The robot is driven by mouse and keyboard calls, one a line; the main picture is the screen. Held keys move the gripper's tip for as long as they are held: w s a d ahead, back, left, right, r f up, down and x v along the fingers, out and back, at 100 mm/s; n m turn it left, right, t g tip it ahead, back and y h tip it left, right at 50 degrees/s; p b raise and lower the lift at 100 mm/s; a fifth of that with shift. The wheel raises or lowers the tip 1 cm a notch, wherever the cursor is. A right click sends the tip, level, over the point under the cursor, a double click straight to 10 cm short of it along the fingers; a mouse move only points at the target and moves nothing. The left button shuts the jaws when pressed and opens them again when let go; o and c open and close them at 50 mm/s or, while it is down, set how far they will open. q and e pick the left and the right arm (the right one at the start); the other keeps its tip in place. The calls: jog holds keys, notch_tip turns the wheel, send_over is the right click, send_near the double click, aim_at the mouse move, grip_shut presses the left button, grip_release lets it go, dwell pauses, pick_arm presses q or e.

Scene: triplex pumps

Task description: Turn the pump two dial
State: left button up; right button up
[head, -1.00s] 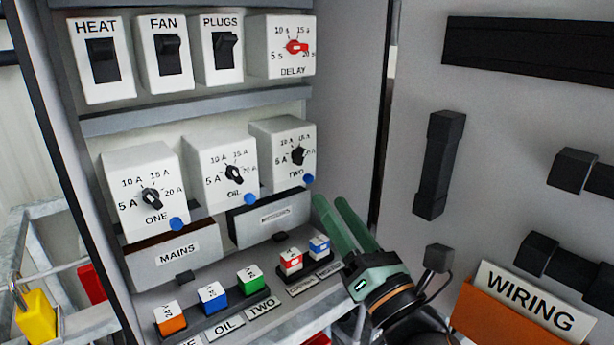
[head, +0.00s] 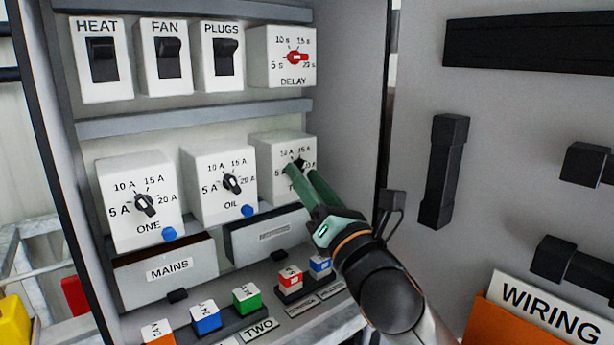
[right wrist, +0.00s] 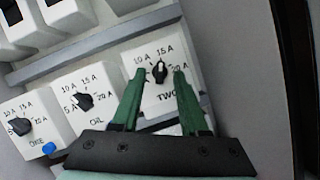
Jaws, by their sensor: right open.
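The pump two dial box (head: 269,160) is a white block marked TWO on the right of the middle row. Its black dial (right wrist: 160,73) shows in the right wrist view, between and just beyond the fingertips of my right gripper. In the head view the green fingers of my right gripper (head: 302,168) cover part of the box face and its lower lettering. The right gripper (right wrist: 158,75) is open, with one finger on each side of the dial; I cannot tell whether they touch it. My left gripper is not in view.
Dial boxes ONE (head: 141,205) and OIL (head: 219,186) stand to the left in the same row. The red DELAY dial (head: 297,58) is above. Below are the MAINS drawer (head: 168,269) and coloured blocks. The cabinet wall and black handle (head: 443,170) are to the right.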

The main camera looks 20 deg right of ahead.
jog(key=shift+w+r, duration=0.1)
jog(key=shift+w, duration=0.1)
grip_shut()
dwell(0.3)
